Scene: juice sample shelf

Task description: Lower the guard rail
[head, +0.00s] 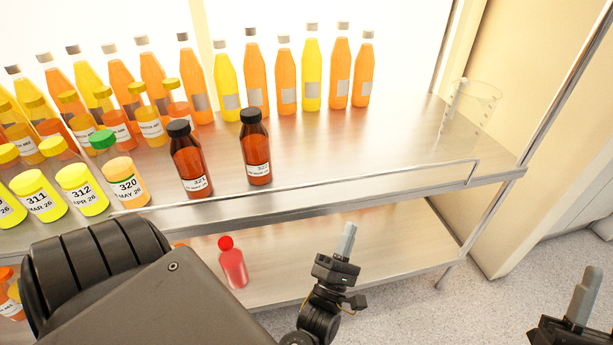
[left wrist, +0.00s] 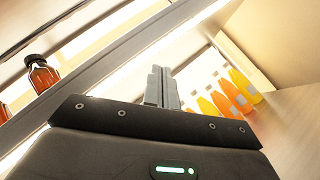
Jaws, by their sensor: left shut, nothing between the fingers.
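The guard rail (head: 375,177) is a thin metal rod along the front edge of the upper shelf. At its right end it bends down to the shelf edge, and the rod stands a little above that edge. My left gripper (head: 347,240) is shut and empty, below and in front of the rail's right half, apart from it in the head view. Its closed fingers (left wrist: 160,88) point up in the left wrist view, near a diagonal shelf edge (left wrist: 110,70). My right gripper (head: 583,295) is partly in view at the lower right, away from the shelf; its jaw opening is unclear.
Two brown bottles (head: 190,158) (head: 256,147) stand behind the rail. Labelled yellow and orange jars (head: 127,182) crowd the left. Tall juice bottles (head: 311,75) line the back. A clear beaker (head: 468,108) stands at right. A red bottle (head: 232,265) is on the lower shelf.

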